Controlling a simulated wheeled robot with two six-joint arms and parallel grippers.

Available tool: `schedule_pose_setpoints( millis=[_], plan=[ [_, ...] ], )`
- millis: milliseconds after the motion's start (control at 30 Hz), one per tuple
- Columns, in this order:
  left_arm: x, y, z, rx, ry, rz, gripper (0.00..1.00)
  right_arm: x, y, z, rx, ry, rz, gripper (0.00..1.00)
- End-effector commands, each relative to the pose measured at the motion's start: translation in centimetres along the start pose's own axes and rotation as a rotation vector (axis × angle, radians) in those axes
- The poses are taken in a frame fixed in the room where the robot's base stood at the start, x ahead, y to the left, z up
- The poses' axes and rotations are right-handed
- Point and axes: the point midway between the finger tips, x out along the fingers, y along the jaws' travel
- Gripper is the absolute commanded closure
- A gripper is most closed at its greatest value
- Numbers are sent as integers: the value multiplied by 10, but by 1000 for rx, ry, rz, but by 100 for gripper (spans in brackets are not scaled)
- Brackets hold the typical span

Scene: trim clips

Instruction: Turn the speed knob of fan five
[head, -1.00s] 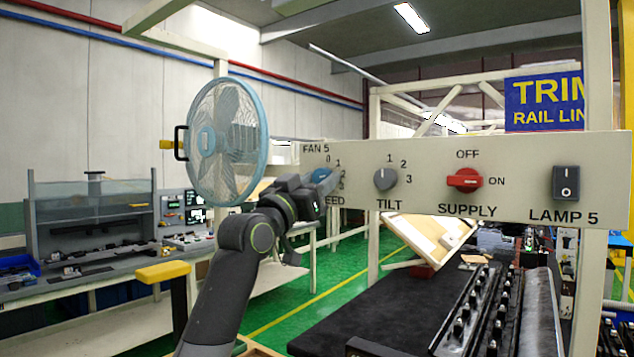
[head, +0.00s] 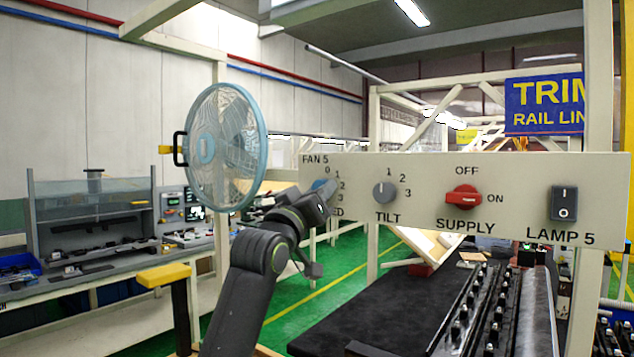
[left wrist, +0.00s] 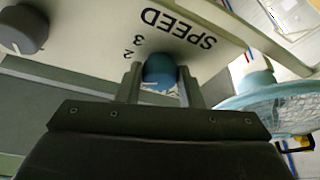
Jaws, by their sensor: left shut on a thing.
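The blue speed knob (head: 322,185) sits at the left end of the cream control panel (head: 430,215), under the FAN 5 label. It is mostly hidden behind my gripper in the head view. In the left wrist view the blue knob (left wrist: 160,72) sits between the two fingers. My left gripper (left wrist: 160,85) is shut on the knob, one finger on each side. It also shows in the head view (head: 322,198). The pale blue fan (head: 226,145) stands behind and left of the panel. The knob's pointer is not clear. My right gripper is not in view.
The grey tilt knob (head: 385,192), red supply switch (head: 462,198) and black lamp rocker (head: 563,203) share the panel to the right. A dark bench with rails (head: 480,310) lies below. A yellow-topped post (head: 164,275) stands at left.

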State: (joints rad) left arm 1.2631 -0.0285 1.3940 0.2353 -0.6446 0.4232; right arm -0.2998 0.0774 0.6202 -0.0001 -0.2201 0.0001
Motion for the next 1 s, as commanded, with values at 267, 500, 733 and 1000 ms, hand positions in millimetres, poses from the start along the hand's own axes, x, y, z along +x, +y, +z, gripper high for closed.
schedule_pose_setpoints(
  millis=[267, 500, 733, 1000],
  plan=[
    [2, 3, -3, -182, -2, -76, 89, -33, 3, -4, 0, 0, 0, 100],
    [1, 3, -1, -277, -3, -116, 89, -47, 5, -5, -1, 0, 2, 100],
    [0, 3, -1, -311, -1, -129, 89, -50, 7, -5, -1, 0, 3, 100],
    [0, 2, 0, -313, -1, -130, 89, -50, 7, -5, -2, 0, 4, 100]
  ],
)
